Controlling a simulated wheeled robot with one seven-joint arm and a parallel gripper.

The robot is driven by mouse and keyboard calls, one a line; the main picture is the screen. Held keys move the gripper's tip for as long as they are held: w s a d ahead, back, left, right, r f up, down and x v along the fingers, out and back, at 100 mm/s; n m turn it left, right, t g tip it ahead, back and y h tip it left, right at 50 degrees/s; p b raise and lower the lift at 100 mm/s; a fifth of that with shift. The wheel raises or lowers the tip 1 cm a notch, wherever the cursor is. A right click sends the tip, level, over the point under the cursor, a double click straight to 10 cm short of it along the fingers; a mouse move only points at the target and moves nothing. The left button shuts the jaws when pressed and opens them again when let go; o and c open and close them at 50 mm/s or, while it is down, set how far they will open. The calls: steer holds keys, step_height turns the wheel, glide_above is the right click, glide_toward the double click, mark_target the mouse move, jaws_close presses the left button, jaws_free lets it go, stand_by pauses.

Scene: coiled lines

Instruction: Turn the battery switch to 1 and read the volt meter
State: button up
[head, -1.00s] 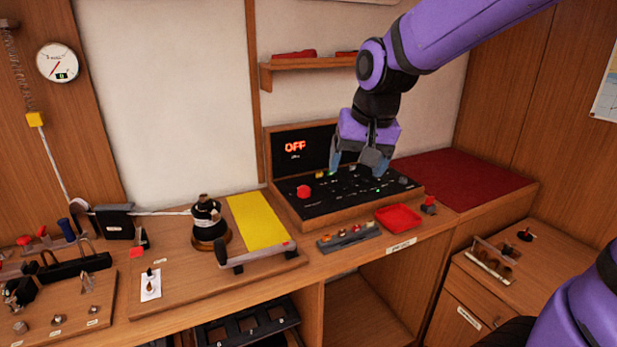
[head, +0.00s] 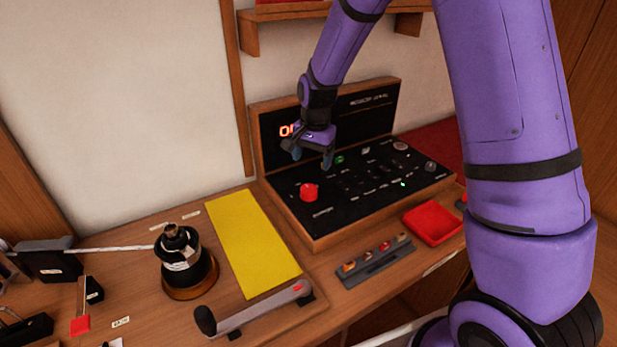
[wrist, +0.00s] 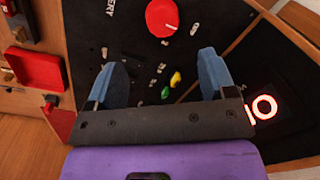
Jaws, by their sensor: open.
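The battery switch is a red round knob (head: 309,192) at the left of the black panel (head: 345,212). In the wrist view the red knob (wrist: 162,17) lies beyond my fingertips, beside part of a "BATTERY" label. A lit red display (head: 287,131) is on the upright back panel, partly hidden by my gripper; the wrist view shows part of its glowing characters (wrist: 262,107). My gripper (head: 308,158) is open and empty above the panel, behind and above the red knob, not touching it. It also shows in the wrist view (wrist: 163,75), with both blue fingers apart.
A yellow mat (head: 254,245) and a dark winch-like drum (head: 186,264) stand left of the panel. A lever handle (head: 255,310), a grey strip with small knobs (head: 375,262) and a red tray (head: 433,224) lie in front. A shelf (head: 285,30) is above.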

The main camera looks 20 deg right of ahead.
mark_target(310, 188)
steer(key=f, duration=0.7)
steer(key=w+f, duration=0.1)
steer(key=f, duration=0.3)
steer(key=shift+a+f, duration=0.1)
steer(key=shift+a, duration=0.1)
steer(key=shift+c, duration=0.2)
steer(key=c, duration=0.9)
